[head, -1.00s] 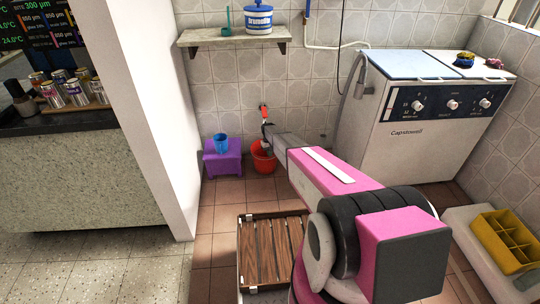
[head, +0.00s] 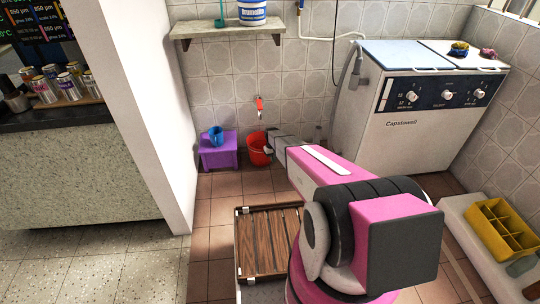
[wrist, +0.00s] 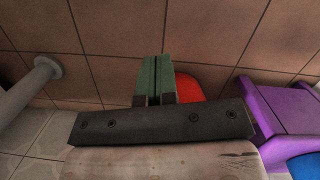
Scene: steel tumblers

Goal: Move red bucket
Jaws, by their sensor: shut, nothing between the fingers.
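The red bucket (head: 257,153) stands on the tiled floor against the back wall, just right of the purple stool. In the head view my arm reaches toward it and its far end overlaps the bucket's right side. In the wrist view my gripper (wrist: 157,62) has its two green fingers shut together with nothing between them. Part of the red bucket (wrist: 188,88) shows just right of and behind the fingers; the rest is hidden by the gripper body. I cannot tell whether the fingers touch it.
The purple stool (head: 219,154) with a blue cup (head: 215,136) stands left of the bucket. A red-handled tap (head: 260,107) is above it on the wall. A washing machine (head: 420,125) stands right. A wooden slatted rack (head: 265,243) lies nearer. A wall shelf (head: 225,27) is above.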

